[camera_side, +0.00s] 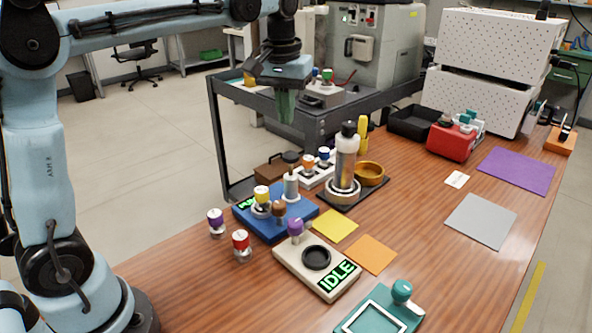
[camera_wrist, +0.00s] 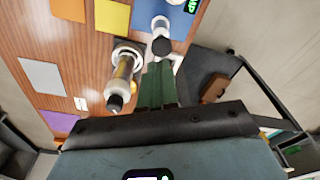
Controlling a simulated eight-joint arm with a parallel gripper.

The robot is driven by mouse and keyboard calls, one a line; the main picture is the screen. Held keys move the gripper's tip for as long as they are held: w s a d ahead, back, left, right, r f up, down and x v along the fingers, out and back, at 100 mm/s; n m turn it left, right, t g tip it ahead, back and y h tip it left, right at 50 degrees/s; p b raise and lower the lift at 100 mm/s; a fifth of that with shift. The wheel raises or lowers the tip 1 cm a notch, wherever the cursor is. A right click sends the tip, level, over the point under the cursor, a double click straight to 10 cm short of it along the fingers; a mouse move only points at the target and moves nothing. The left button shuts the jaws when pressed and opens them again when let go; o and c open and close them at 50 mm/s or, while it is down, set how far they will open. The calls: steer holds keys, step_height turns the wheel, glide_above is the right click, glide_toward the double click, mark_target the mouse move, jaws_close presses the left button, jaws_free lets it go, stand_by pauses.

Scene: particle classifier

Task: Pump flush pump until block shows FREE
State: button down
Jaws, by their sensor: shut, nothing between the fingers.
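A blue block (camera_side: 310,211) stands on the table with a green-lettered display (camera_side: 247,202), partly covered; the end of its lettering (camera_wrist: 190,5) reads "MP" in the wrist view. A white upright plunger with a dark knob (camera_side: 290,158) stands at the block's back edge; I take it for the flush pump. In the wrist view its dark knob (camera_wrist: 162,46) lies just beyond my fingertips. My gripper (camera_side: 285,120) is shut and empty, pointing down well above the table. Its green fingers (camera_wrist: 158,70) are together. No display reads FREE.
A cream block (camera_side: 292,266) shows IDLE. Colored-top vials (camera_side: 216,222) stand near the blue block. A tall dark-capped bottle (camera_side: 346,155) and brass ring (camera_side: 370,171) stand right of the pump. A grey cart (camera_side: 225,125) is behind.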

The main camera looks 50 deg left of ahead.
mark_target(290, 154)
steer(key=shift+w+a+f, duration=0.2)
steer(key=shift+w+f, duration=0.2)
steer(key=shift+f, duration=0.1)
steer(key=f, duration=0.6)
steer(key=shift+w+a, duration=0.15)
steer(key=shift+w, duration=0.1)
steer(key=shift+f, duration=0.35)
steer(key=shift+f, duration=0.1)
